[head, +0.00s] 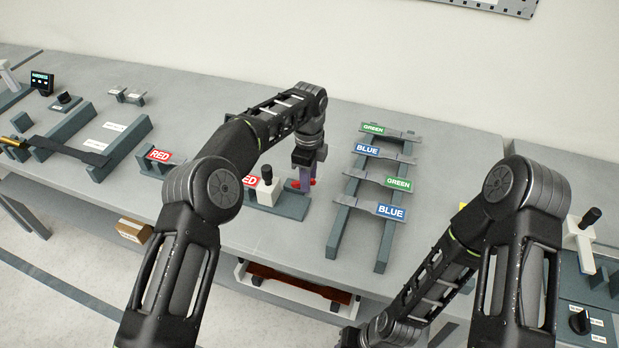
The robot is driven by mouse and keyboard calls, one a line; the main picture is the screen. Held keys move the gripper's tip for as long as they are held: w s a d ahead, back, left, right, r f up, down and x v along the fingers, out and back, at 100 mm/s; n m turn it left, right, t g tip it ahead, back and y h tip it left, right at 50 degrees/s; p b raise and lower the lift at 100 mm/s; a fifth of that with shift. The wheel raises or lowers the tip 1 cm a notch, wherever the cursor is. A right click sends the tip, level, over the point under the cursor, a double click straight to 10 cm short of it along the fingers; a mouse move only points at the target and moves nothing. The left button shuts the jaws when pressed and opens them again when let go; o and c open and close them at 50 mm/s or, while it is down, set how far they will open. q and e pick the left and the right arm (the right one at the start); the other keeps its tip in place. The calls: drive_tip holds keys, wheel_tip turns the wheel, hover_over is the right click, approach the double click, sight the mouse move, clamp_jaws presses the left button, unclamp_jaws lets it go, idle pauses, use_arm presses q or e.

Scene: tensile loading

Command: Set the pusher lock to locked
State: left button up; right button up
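My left gripper (305,176) points down over a grey fixture (292,206) at the middle of the bench. Small red parts (296,184) show at its fingertips, on the fixture. The gripper hides most of them, and I cannot tell whether its fingers are closed on them. A white block with a black knob (267,188) stands just left of the gripper, on the same fixture. I cannot make out which part is the pusher lock or its setting. My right arm bends down at the lower right; its gripper is not visible.
A rack (337,232) right of the gripper holds several flat specimens with GREEN and BLUE labels. RED-labelled pieces (159,155) lie left of the fixture. A device with a black dial (581,321) stands at far right. Bare bench lies in front of the fixture.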

use_arm(q)
drive_tip(key=shift+c, duration=0.2)
clamp_jaws()
idle(1.1)
